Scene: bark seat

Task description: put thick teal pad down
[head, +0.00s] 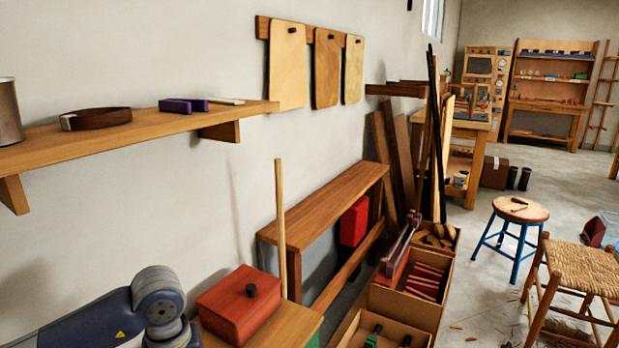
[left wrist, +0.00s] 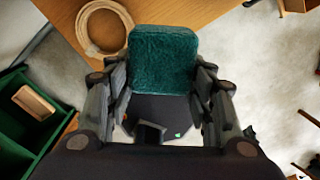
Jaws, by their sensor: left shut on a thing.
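The thick teal pad (left wrist: 162,50) shows in the left wrist view as a rounded, fuzzy-looking square block. My left gripper (left wrist: 162,78) is shut on it, with one finger at each side of the pad. The far part of the pad overlaps a wooden surface (left wrist: 210,10) in the picture; whether they touch I cannot tell. In the head view my left arm comes in at the lower left, but its gripper and the pad are out of frame. My right gripper is in neither view.
A pale coil (left wrist: 84,40) lies on the wooden surface beside the pad. A green box (left wrist: 60,140) with a wooden piece inside is at left. In the head view, a red box (head: 235,308) stands near my arm, a wall shelf (head: 150,125) above, and a wooden bench (head: 320,205) beyond.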

